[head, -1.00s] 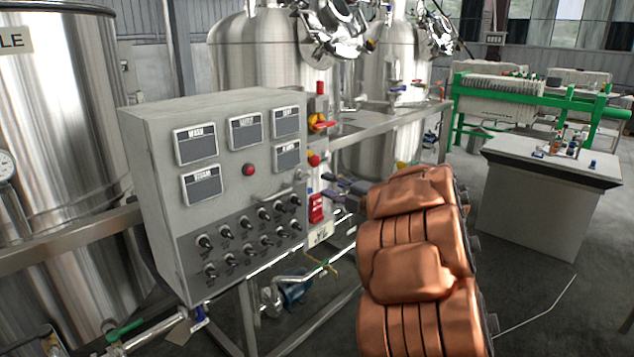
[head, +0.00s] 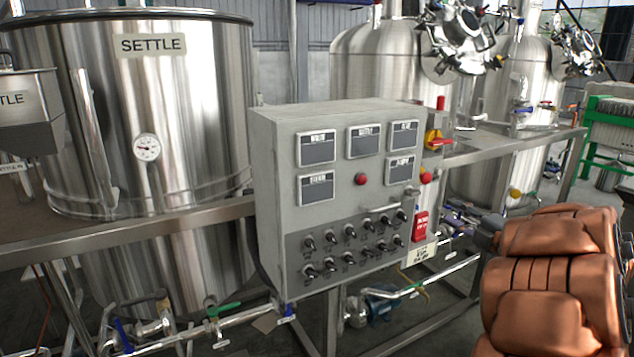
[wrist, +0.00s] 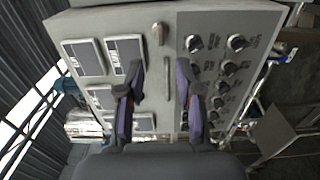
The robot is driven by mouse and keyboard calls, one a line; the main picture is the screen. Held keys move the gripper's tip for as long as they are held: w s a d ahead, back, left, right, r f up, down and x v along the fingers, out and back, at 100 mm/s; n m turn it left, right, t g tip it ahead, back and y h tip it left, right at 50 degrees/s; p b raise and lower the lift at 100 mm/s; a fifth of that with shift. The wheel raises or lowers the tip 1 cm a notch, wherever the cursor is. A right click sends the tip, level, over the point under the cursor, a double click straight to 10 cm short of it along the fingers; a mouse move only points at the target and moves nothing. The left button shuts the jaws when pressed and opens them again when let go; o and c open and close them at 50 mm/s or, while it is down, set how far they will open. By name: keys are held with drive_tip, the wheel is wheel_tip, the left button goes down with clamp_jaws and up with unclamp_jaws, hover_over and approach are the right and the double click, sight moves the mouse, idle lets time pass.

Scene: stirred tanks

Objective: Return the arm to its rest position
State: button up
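My gripper (wrist: 160,75) shows in the wrist view with its two dark, purple-sided fingers spread apart and nothing between them. It faces the grey control box (wrist: 150,20), which lies beyond the fingertips and appears turned on its side. In the head view, my copper-coloured arm is at the lower right. My gripper (head: 460,218) is small and partly hidden there, just right of the control box (head: 265,190). Whether the fingers touch the box cannot be told.
The box carries several display plates, a red button (head: 361,179) and rows of black knobs. A red switch (head: 421,226) sits at its right side. A steel SETTLE tank (head: 205,110) stands left. A metal rail (head: 130,236), pipes and a blue pump (head: 381,303) are near the box.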

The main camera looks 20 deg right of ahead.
wheel_tip(320, 180, up, 6)
drive_tip(key=w+d+r+m+g+h+p, duration=0.1)
drive_tip(key=w+d+m+g+h+p, duration=0.15)
drive_tip(key=m+h, duration=0.6)
drive_tip(key=s+a+f+m+g+y+p, duration=0.1)
drive_tip(key=s+a+f+m+g+p, duration=0.2)
drive_tip(key=s+a, duration=0.8)
drive_tip(key=s+a+f+m+g+y+p, duration=0.2)
drive_tip(key=s+a+f+m+g+p, duration=0.1)
drive_tip(key=s+a+g, duration=0.5)
drive_tip(key=s+a+f+m+g+y+p, duration=0.1)
drive_tip(key=s+a+f+m+g+p, duration=0.2)
drive_tip(key=s+a, duration=1.2)
drive_tip(key=s+f+m+g, duration=0.1)
drive_tip(key=s+m+g, duration=0.2)
drive_tip(key=s, duration=0.2)
drive_tip(key=shift+f, duration=0.4)
drive_tip(key=shift+d+y, duration=0.15)
drive_tip(key=shift+y, duration=0.1)
